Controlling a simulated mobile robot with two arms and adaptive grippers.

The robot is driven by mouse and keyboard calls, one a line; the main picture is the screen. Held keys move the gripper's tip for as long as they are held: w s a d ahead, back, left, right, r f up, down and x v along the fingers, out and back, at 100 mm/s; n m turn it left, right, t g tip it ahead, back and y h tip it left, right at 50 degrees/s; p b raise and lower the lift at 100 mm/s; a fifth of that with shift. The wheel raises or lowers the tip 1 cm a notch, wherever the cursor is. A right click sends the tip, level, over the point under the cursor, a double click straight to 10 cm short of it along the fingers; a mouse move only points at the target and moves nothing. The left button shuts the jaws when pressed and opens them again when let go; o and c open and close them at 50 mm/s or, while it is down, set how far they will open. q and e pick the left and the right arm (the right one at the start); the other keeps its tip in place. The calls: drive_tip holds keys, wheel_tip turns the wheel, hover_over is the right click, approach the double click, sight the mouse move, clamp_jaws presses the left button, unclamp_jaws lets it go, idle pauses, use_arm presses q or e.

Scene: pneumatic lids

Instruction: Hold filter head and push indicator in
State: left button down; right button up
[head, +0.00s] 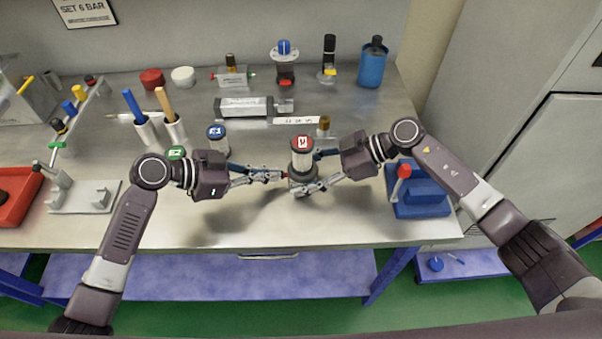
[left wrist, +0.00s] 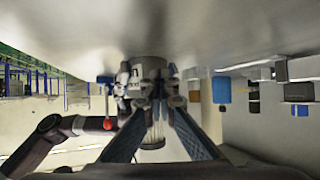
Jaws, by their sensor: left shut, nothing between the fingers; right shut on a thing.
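The filter stands upright on the bench with a red cap (head: 302,142), a clear cylinder (head: 301,160) and a dark grey filter head (head: 297,182) at its base. The head and cylinder also show in the left wrist view, where the cylinder (left wrist: 152,136) is partly behind my fingers. A small red indicator (head: 286,174) shows at the head's left side. My left gripper (head: 280,175) is shut and empty, its tips at or very near the indicator; contact cannot be told. My right gripper (head: 308,186) is shut on the filter head from the right.
A blue block with a red-knobbed lever (head: 404,171) stands right of the filter, near my right arm. Blue-capped (head: 217,132) and green-capped (head: 176,153) jars stand left, close to my left gripper. Behind are a grey cylinder unit (head: 243,107) and a brass fitting (head: 323,125).

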use_arm(q)
drive_tip(key=shift+d, duration=0.4)
use_arm(e)
drive_tip(key=shift+f, duration=0.1)
use_arm(q)
drive_tip(key=shift+a, duration=0.1)
drive_tip(key=shift+a+r, duration=1.5)
drive_tip(key=shift+a, duration=0.2)
drive_tip(key=v, duration=1.2)
